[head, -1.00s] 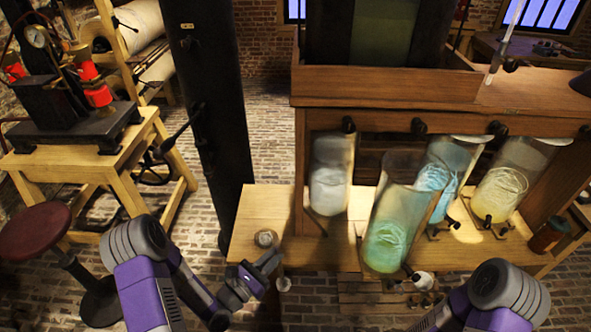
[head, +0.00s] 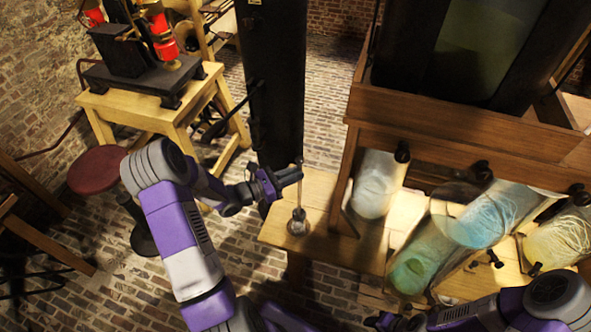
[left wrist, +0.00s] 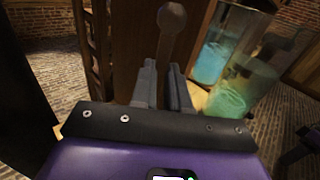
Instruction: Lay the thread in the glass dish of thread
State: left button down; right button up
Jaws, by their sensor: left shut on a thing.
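My left gripper (head: 290,177) is shut on the thread (head: 299,168), which shows as a thin, upright, pale brown strand. In the left wrist view the thread (left wrist: 171,20) stands up between the fingers and has a round knob at its upper end. The small round glass dish (head: 298,229) sits on the wooden bench below my left gripper. The thread's lower end reaches down toward the dish; I cannot tell whether it touches. What lies inside the dish is too small to make out. My right arm is at the lower right; its fingers do not show clearly.
Several glass jars stand to the right of the dish: a whitish one (head: 374,185), a green one (head: 415,265) and a blue one (head: 490,215) among them. A black post (head: 272,80) stands behind my left gripper. A red stool (head: 98,170) is at the left.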

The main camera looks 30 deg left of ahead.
pick_arm(q)
notch_tip(320, 180, down, 7)
jog(key=b, duration=0.5)
jog(key=shift+w+r, duration=0.1)
jog(key=shift+r, duration=0.15)
dwell(1.0)
notch_tip(320, 180, up, 8)
jog(key=p, duration=0.6)
jog(key=shift+f, duration=0.15)
